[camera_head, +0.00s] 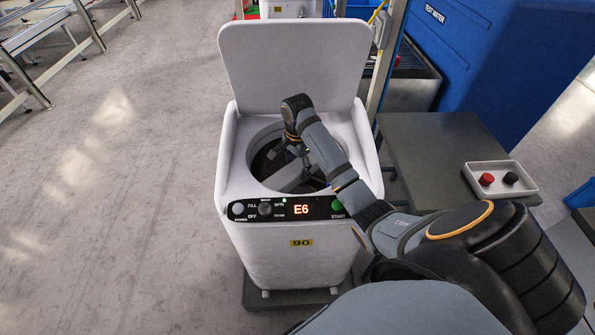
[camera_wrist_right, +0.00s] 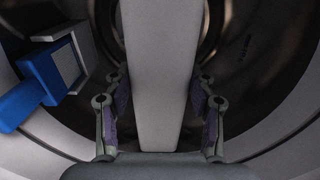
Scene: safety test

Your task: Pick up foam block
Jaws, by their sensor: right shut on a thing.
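The foam block (camera_wrist_right: 158,60), a long pale grey bar, runs up the middle of the right wrist view between the two fingers. My right gripper (camera_head: 291,152) reaches down into the round drum opening of the white washer (camera_head: 290,250) and is shut on the block. In the head view a grey piece that looks like the block (camera_head: 287,176) shows inside the opening, partly hidden by the gripper and arm. I cannot tell whether the block's far end touches the drum. My left gripper is not in view.
A blue thing with a pale grey block-like end (camera_wrist_right: 45,80) lies left of the foam block inside the drum. The washer's lid (camera_head: 292,65) stands open behind. A grey table (camera_head: 425,150) at the right holds a white tray (camera_head: 508,166) with red and black knobs.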

